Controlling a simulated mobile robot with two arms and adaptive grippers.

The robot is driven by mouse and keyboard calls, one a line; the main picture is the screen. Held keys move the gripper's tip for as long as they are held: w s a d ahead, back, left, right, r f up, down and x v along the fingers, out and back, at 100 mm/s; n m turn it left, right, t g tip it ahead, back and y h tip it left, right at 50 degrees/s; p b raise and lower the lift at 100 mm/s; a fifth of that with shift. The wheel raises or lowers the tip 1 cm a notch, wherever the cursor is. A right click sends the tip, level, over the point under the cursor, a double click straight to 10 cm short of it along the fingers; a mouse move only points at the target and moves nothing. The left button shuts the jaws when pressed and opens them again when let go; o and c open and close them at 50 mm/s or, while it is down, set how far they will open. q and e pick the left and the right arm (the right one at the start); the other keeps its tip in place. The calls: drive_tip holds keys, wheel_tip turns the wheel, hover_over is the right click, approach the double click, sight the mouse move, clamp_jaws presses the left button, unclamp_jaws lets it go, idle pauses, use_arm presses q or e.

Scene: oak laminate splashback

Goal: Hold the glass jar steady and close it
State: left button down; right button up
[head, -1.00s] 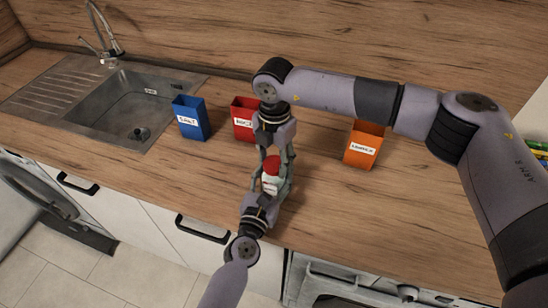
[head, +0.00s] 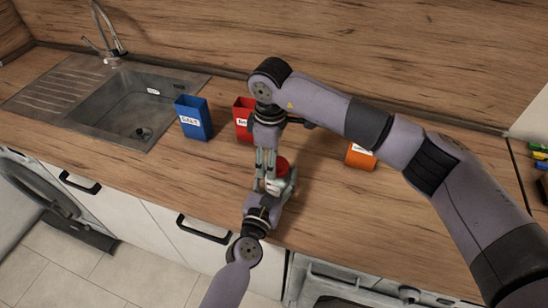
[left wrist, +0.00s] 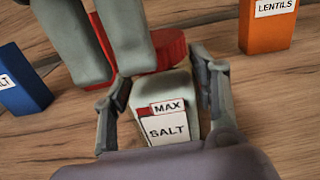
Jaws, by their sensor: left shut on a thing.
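The glass jar (left wrist: 172,118) has pale contents and a label reading MAX and SALT. It stands between the fingers of my left gripper (left wrist: 165,105), which is shut on it; in the head view this gripper (head: 272,192) comes from the front. A red lid (head: 282,167) is at the jar's top and also shows in the left wrist view (left wrist: 168,50). Whether it is fully seated cannot be told. My right gripper (head: 265,172) points down at the lid from above. Its fingers partly cover the lid in the wrist view, and their grip on it is unclear.
A blue SALT container (head: 194,122), a red container (head: 243,112) and an orange LENTILS container (left wrist: 267,22) stand on the wooden counter (head: 340,215). The sink (head: 135,105) lies to the left. The counter's front right part is clear.

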use_arm(q)
drive_tip(key=shift+a, duration=0.15)
use_arm(e)
drive_tip(key=o, duration=0.3)
drive_tip(key=shift+d+f, duration=0.1)
drive_tip(key=shift+d, duration=0.15)
use_arm(q)
drive_tip(key=shift+a, duration=0.1)
use_arm(e)
wheel_tip(320, 180, up, 12)
drive_tip(key=shift+s, duration=0.15)
use_arm(q)
drive_tip(key=c, duration=0.5)
unclamp_jaws()
drive_tip(key=v, duration=1.2)
